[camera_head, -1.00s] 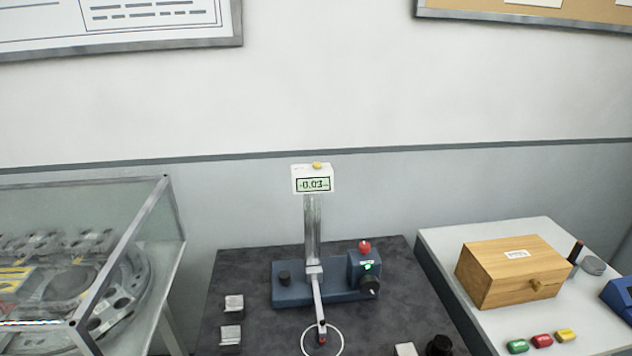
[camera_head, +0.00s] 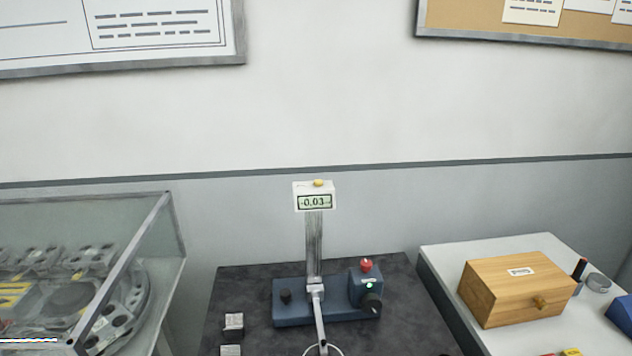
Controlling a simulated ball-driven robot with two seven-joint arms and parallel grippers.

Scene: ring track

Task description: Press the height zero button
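A height gauge stands on a dark table. Its white display head (camera_head: 314,197) sits on top of a grey upright column (camera_head: 314,248) and reads 0.03, possibly with a minus sign. A yellow button (camera_head: 319,183) is on top of the display head. The gauge's blue base (camera_head: 290,306) carries a red knob (camera_head: 366,265), a small green light and a black dial (camera_head: 371,304). A thin arm (camera_head: 319,322) reaches down from the column to a white ring (camera_head: 325,350) at the lower edge. Neither of my grippers is in the picture.
Two small metal blocks (camera_head: 233,322) lie at the table's left. A glass case (camera_head: 90,262) stands at the left. A white table (camera_head: 460,262) at the right holds a wooden box (camera_head: 517,290) and small coloured blocks. The air around the display is clear.

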